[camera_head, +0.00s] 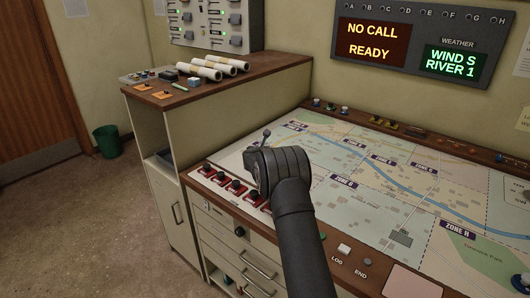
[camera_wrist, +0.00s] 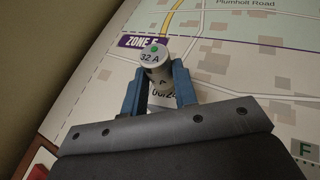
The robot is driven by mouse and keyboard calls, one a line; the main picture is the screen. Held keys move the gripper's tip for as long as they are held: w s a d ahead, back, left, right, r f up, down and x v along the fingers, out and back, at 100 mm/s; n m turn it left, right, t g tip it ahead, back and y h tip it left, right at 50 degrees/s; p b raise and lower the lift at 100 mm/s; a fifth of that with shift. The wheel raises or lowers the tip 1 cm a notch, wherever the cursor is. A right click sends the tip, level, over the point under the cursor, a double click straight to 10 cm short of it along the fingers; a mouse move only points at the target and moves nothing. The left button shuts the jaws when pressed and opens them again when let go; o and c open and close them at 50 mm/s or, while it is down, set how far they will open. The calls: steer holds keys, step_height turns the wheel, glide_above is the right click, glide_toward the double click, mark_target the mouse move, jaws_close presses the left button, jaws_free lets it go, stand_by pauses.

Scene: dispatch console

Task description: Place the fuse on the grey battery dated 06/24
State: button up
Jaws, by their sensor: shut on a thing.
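In the wrist view, the fuse (camera_wrist: 155,54) is a short pale cylinder with "32 A" and a green dot on its end. My gripper (camera_wrist: 159,77) has its two blue fingers on either side of it and is shut on it. Just below the fuse, between the fingers, part of a date beginning "06/2" shows; its last digit and the surface bearing it are mostly hidden, so I cannot tell whether the fuse touches that surface. In the head view, my gripper (camera_head: 262,170) is over the map's left part; my dark arm hides the fuse and battery there.
The map table (camera_head: 400,190) fills the right side. Several red-marked units (camera_head: 220,178) line its left front edge. A side cabinet (camera_head: 225,75) holds rolled papers (camera_head: 208,70) and small parts. A display panel (camera_head: 420,45) hangs behind. A green bin (camera_head: 107,141) stands on the floor.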

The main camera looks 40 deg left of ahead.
steer(key=shift+f, duration=0.1)
steer(key=o, duration=0.6)
steer(key=shift+f, duration=0.15)
steer(key=shift+c, duration=0.2)
steer(key=o, duration=0.4)
steer(key=shift+o, duration=0.2)
steer(key=shift+s+r, duration=0.1)
steer(key=shift+r, duration=0.15)
steer(key=v, duration=1.1)
steer(key=shift+s+d, duration=0.3)
steer(key=shift+r, duration=0.1)
steer(key=x, duration=1.2)
steer(key=shift+a, duration=0.1)
